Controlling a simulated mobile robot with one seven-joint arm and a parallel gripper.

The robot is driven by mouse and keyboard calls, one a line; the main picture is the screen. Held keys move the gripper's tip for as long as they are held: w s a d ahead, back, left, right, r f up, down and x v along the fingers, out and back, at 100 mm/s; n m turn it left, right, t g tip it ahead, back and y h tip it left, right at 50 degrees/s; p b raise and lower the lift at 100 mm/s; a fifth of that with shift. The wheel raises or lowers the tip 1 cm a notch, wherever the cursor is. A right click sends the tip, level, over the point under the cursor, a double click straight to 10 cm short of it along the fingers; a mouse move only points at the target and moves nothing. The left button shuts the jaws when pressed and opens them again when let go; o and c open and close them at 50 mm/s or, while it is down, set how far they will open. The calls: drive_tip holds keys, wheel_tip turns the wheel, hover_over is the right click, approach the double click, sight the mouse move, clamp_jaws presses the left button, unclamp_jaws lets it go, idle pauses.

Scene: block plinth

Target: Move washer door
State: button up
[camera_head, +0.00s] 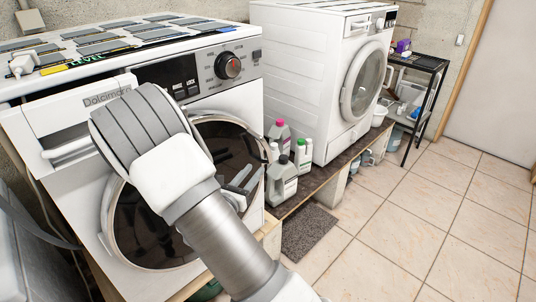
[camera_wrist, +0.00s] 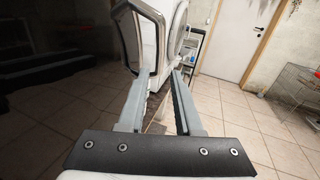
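The near washer (camera_head: 95,135) is white, with a round, dark-glassed door (camera_head: 150,228) in a pale rim on its front. My arm crosses in front and hides much of the door. I cannot tell whether it is fully closed. My gripper (camera_head: 250,176) is by the right side of the door. In the wrist view my gripper (camera_wrist: 158,74) has its two grey fingers spread apart, with nothing clearly held between them. Dark glass fills the left, and a pale curved door edge (camera_wrist: 157,18) lies just beyond the fingertips. Contact is not clear.
Bottles (camera_head: 283,176) stand on a low plinth (camera_head: 318,178) just right of the door. A second white washer (camera_head: 310,80) stands farther along it. A black rack (camera_head: 428,65) is behind. A grey mat (camera_head: 308,232) lies on the tiled floor, which is clear at right.

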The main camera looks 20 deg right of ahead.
sight(267, 154)
drive_tip(key=b+x, duration=0.1)
drive_tip(key=x, duration=0.9)
drive_tip(key=shift+w+d, duration=0.1)
drive_tip(key=shift+d, duration=0.05)
clamp_jaws()
idle(1.0)
